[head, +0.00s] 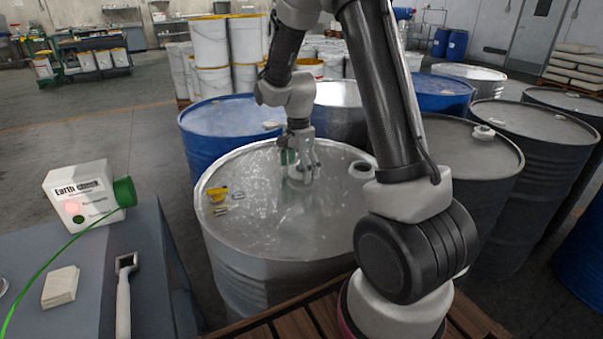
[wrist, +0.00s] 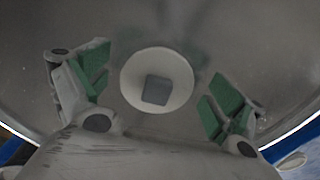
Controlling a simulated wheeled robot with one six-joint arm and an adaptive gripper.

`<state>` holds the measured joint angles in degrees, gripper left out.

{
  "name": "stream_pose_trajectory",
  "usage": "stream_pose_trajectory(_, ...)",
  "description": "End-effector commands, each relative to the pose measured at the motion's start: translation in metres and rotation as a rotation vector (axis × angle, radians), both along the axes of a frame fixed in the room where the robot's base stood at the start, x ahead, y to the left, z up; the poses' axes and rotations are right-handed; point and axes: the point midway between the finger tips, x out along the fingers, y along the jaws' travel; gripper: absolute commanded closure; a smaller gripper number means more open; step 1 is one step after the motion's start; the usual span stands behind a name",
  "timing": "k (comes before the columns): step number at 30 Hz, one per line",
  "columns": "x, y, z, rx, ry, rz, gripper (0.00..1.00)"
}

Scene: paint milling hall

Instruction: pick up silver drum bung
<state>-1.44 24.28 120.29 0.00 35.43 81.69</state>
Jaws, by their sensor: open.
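The drum bung, a round pale disc with a grey square recess (wrist: 157,84), sits on the top of the silver drum (head: 270,225). In the wrist view it lies between my two green-padded fingers, with clear space on both sides. My gripper (head: 299,170) is open above the drum top, pointing down; it also shows in the wrist view (wrist: 158,92). In the head view my gripper hides the bung, or it is too small to tell apart. Whether the fingertips touch the drum top cannot be told.
A yellow item (head: 217,196) and small metal pieces (head: 220,210) lie on the drum's left. A pale round cap (head: 362,170) is near its right rim. Blue (head: 225,118) and dark (head: 465,160) drums stand close by. A grey table (head: 140,265) is front left.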

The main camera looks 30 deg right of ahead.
Motion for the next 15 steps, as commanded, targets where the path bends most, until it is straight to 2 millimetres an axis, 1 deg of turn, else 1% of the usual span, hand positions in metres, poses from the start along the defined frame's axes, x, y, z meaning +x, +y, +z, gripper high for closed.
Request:
stream_pose_trajectory(6,0.0000,0.0000,-0.0010,0.000,0.000,0.000,0.06)
stream_pose_trajectory(8,0.0000,0.0000,-0.0009,0.000,0.000,0.000,0.17)
stream_pose_trajectory(9,0.0000,0.0000,-0.0009,0.000,0.000,0.000,0.24)
stream_pose_trajectory(13,0.0000,0.0000,-0.0008,0.000,0.000,0.000,0.47)
stream_pose_trajectory(14,0.0000,0.0000,-0.0008,0.000,0.000,0.000,0.52)
stream_pose_trajectory(15,-0.0001,0.0000,-0.0008,0.000,0.000,0.000,0.52)
